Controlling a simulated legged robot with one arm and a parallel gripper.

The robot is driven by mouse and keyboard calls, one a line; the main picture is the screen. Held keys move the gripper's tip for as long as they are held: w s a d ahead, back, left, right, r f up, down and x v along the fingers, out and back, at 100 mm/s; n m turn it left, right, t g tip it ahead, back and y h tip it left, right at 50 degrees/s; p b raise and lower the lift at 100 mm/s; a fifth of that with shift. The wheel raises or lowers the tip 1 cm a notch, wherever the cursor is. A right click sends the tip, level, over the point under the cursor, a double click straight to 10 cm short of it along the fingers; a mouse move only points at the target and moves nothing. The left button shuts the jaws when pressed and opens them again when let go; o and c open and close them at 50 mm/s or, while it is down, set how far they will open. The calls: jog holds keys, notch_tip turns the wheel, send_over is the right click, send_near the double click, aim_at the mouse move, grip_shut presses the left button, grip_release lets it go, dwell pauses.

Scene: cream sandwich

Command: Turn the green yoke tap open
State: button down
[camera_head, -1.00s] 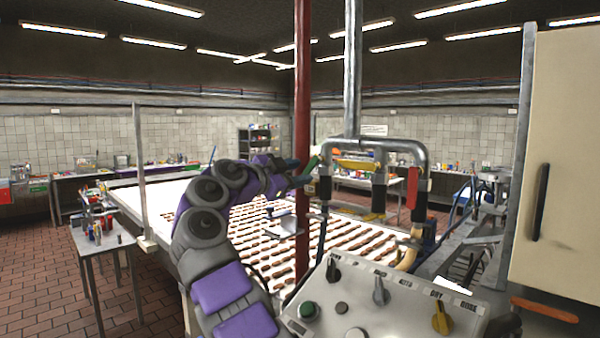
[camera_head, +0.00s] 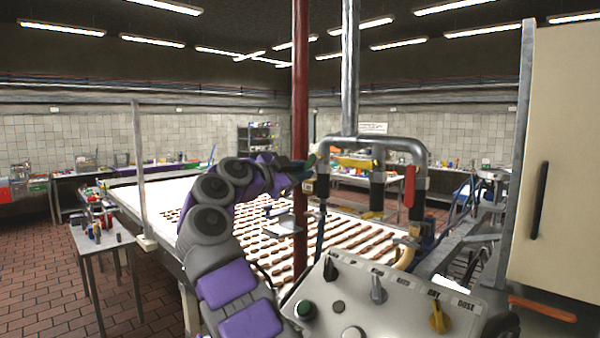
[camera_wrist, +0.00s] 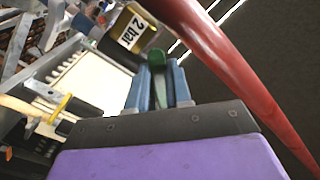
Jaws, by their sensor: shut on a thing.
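The green yoke tap handle (camera_head: 311,161) is at the left end of the grey pipe yoke, partly hidden by my gripper. In the wrist view the green handle (camera_wrist: 157,82) lies between two blue fingers, its rounded end showing past them. My gripper (camera_head: 299,171) is shut on it, reaching in from the left; it also shows in the wrist view (camera_wrist: 161,76). The yoke pipe (camera_head: 385,144) arches to the right, with a red handle (camera_head: 409,186) at its right side. How far the tap is turned is hard to tell.
A red vertical pipe (camera_head: 301,80) stands right beside my gripper. A control panel (camera_head: 385,316) with knobs is in front, and a conveyor (camera_head: 253,243) with rows of brown pieces lies behind.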

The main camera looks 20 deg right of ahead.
jog(key=shift+s, duration=0.1)
jog(key=shift+s+d+f+n+b, duration=0.1)
jog(key=shift+s+n+b, duration=0.2)
jog(key=shift+n, duration=1)
jog(key=shift+s+d+f+n+b, duration=0.15)
jog(key=shift+s+n, duration=0.3)
jog(key=shift+n, duration=0.85)
jog(key=shift+s+d+r+n+b, duration=0.1)
jog(key=shift+s+n+b, duration=0.2)
jog(key=shift+n, duration=1)
jog(key=shift+f, duration=0.1)
jog(key=c, duration=1)
grip_release()
jog(key=shift+a+f, duration=0.1)
jog(key=shift+c, duration=0.2)
jog(key=shift+a, duration=0.1)
jog(key=v, duration=1.7)
jog(key=shift+a, duration=0.15)
